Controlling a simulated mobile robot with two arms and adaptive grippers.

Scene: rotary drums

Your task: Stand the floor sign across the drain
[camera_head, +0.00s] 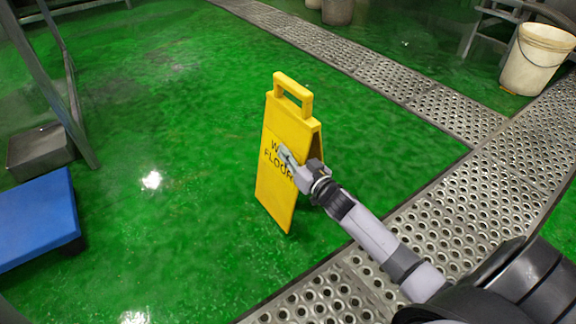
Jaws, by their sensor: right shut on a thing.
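The yellow floor sign (277,199) is in the middle of the head view, upright with its two panels spread and a handle loop on top. Black lettering shows on its front panel, partly covered by my gripper. My right gripper (287,158) is shut on the floor sign at about mid-height, by the panel's right side. The sign is over the green floor, beside the drain. Whether its feet touch the floor I cannot tell. My left gripper is not in view.
The green floor (170,120) is wet, glossy and mostly clear. A white bucket (536,62) stands at the back right by the drain. A blue platform (36,222) and a grey metal box (38,153) are at the left, next to a metal frame leg.

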